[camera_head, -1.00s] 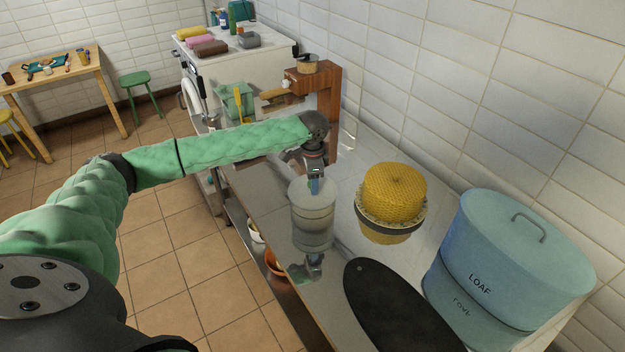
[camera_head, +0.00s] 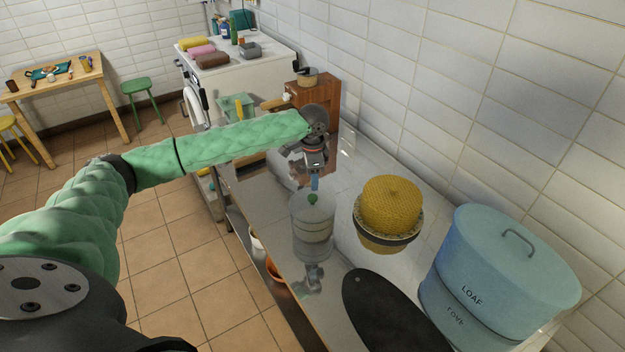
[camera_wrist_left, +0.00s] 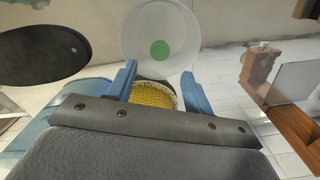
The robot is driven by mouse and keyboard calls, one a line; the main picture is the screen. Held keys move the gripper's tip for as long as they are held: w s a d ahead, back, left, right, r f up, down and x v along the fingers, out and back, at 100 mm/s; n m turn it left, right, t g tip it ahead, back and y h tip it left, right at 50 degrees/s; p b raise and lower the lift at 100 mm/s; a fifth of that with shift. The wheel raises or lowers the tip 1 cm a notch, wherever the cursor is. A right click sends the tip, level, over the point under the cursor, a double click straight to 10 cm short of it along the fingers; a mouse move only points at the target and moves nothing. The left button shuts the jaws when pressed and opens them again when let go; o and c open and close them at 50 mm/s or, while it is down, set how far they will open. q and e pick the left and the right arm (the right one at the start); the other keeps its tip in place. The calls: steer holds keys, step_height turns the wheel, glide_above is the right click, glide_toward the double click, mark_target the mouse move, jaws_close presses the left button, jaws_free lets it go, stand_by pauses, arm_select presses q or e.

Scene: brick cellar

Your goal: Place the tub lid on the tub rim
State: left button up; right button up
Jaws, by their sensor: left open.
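The pale translucent tub (camera_head: 312,226) stands upright on the shiny counter in the head view. The white lid (camera_head: 325,203) lies on top of the tub and looks level, with its green knob (camera_head: 313,199) up. In the left wrist view the lid (camera_wrist_left: 135,38) shows as a round white disc with the green knob (camera_wrist_left: 159,49). My left gripper (camera_head: 315,184) is open and empty just above the knob, apart from it. Its blue fingers (camera_wrist_left: 160,85) stand spread in the wrist view. Whether the lid sits fully all round the rim is too small to tell. My right gripper is not in view.
A yellow woven dome (camera_head: 390,203) on a dark-rimmed base stands right of the tub. A black oval board (camera_head: 390,315) lies in front. A blue LOAF bin (camera_head: 510,262) stands at right. A wooden stand (camera_head: 312,92) is behind my gripper.

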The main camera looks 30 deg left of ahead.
arm_select(q)
steer(key=shift+r, duration=2.15)
